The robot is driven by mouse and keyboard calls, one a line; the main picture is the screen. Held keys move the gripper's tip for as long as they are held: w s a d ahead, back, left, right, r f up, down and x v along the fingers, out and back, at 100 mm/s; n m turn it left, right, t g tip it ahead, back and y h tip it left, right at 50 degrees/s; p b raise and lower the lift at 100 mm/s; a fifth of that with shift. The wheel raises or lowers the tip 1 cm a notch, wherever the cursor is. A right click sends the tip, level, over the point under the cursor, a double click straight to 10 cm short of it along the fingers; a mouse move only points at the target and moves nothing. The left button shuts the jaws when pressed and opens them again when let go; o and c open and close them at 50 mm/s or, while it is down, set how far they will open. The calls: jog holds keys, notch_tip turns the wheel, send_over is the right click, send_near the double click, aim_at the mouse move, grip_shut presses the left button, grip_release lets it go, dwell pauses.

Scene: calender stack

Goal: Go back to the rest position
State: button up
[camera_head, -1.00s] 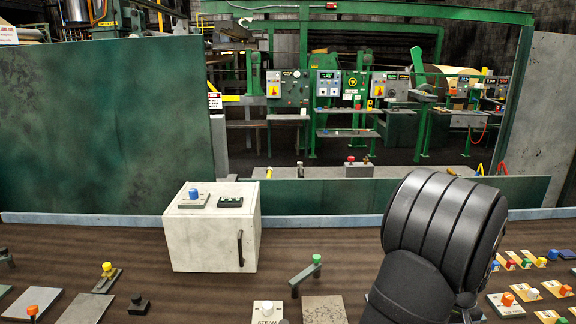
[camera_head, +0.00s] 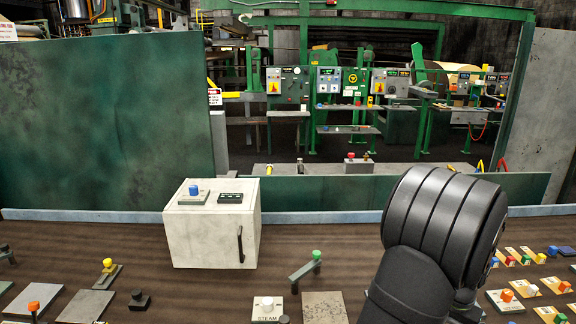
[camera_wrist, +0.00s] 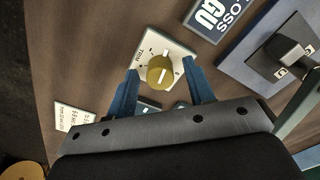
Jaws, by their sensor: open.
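In the wrist view, the two blue fingers of my gripper (camera_wrist: 159,80) are spread apart. A yellow-olive rotary knob (camera_wrist: 160,72) with a white pointer line sits on a cream square plate (camera_wrist: 178,52) between and beyond the fingertips. I cannot tell how high the fingers are above it, and I see no grip on it. In the head view, my black arm fills the lower right, and the gripper itself is hidden.
A white box (camera_head: 212,238) with a handle stands on the brown console. A lever with a green knob (camera_head: 316,254), a steam button plate (camera_head: 267,308) and several coloured buttons surround my arm. A dark switch (camera_wrist: 287,48) sits on a blue-edged plate at the wrist view's right.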

jog(key=m, duration=0.6)
jog(key=shift+m, duration=0.3)
dwell(1.0)
jog(key=o, duration=0.5)
jog(key=shift+w+a+r, duration=0.1)
jog(key=shift+r, duration=0.15)
jog(key=o, duration=0.6)
jog(key=shift+m, duration=0.3)
jog(key=r, duration=0.1)
jog(key=a+r, duration=0.1)
jog(key=r, duration=0.1)
jog(key=w+a+r, duration=0.1)
jog(key=shift+r, duration=0.3)
jog(key=shift+o, duration=0.2)
jog(key=a+r+m, duration=0.2)
jog(key=a+r, duration=0.5)
jog(key=r, duration=0.4)
notch_tip(320, 180, down, 10)
jog(key=shift+r, duration=0.25)
jog(key=shift+w+d, duration=0.1)
